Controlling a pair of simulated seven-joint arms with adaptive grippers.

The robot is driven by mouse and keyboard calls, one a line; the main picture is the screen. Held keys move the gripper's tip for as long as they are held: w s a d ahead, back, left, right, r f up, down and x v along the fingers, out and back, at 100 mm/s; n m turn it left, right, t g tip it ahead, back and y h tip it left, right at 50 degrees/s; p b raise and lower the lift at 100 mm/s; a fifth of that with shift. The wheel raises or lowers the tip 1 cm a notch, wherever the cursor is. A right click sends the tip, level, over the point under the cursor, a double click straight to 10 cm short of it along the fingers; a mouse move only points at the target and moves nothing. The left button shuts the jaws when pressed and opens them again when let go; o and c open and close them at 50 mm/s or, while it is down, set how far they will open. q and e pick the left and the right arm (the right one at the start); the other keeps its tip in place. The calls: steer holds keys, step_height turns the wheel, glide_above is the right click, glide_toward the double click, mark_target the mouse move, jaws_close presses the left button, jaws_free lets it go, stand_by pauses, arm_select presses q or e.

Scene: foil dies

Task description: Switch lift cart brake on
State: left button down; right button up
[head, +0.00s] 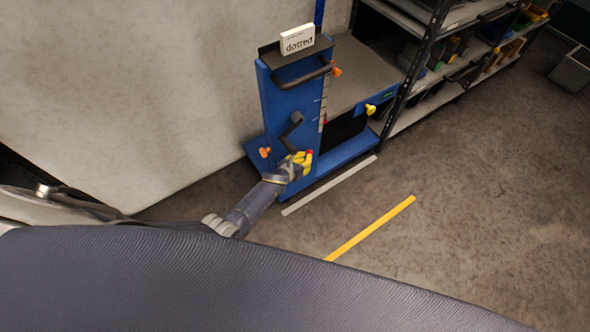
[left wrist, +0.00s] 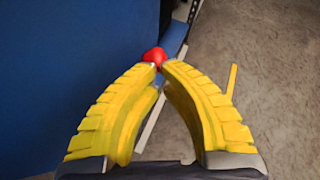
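The blue lift cart (head: 280,105) stands upright by the pale wall, with a black push handle, a dark crank and a white sign reading "dotted" on top. A red knob (head: 309,153) is low on its front corner; it also shows in the left wrist view (left wrist: 155,56). My left gripper (head: 304,158) has its yellow fingers drawn together, with the tips (left wrist: 156,66) close around the near side of the red knob. The rest of the brake part is hidden behind the fingers. My right gripper is not in view.
Orange knobs (head: 265,152) and a yellow knob (head: 370,109) stick out from the cart. Shelving with bins (head: 440,75) stands to its right. A white strip (head: 330,185) and a yellow strip (head: 372,227) lie on the open floor.

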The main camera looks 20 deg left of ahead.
arm_select(q)
steer(key=shift+w, duration=0.1)
stand_by(0.5)
steer(key=v, duration=0.7)
steer(key=shift+s, duration=0.25)
stand_by(0.6)
steer(key=shift+r, duration=0.15)
steer(key=shift+n, duration=0.3)
